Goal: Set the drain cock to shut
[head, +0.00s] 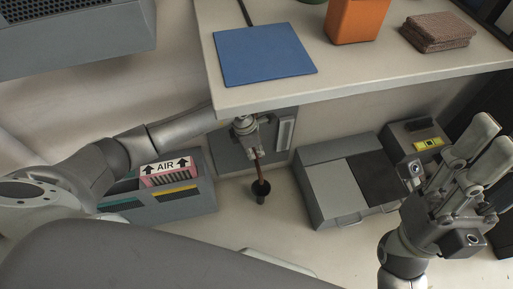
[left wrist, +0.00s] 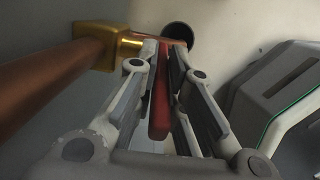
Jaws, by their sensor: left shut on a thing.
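The drain cock shows in the left wrist view as a brass body (left wrist: 110,44) on a thick copper pipe (left wrist: 45,85), with a red lever (left wrist: 160,100). My left gripper (left wrist: 167,62) is shut on the red lever, with one finger on each side of it. In the head view my left gripper (head: 250,135) is small, under the worktop's front edge, by the copper pipe (head: 258,165); the lever is mostly hidden there. My right gripper (head: 481,143) is raised at the right, fingers apart and empty.
The worktop (head: 350,82) overhangs the left gripper. A black cup (head: 261,187) stands below the pipe. A grey bin with a pink AIR box (head: 166,172) is at left; a grey case (head: 335,185) is at right. Bare floor lies between them.

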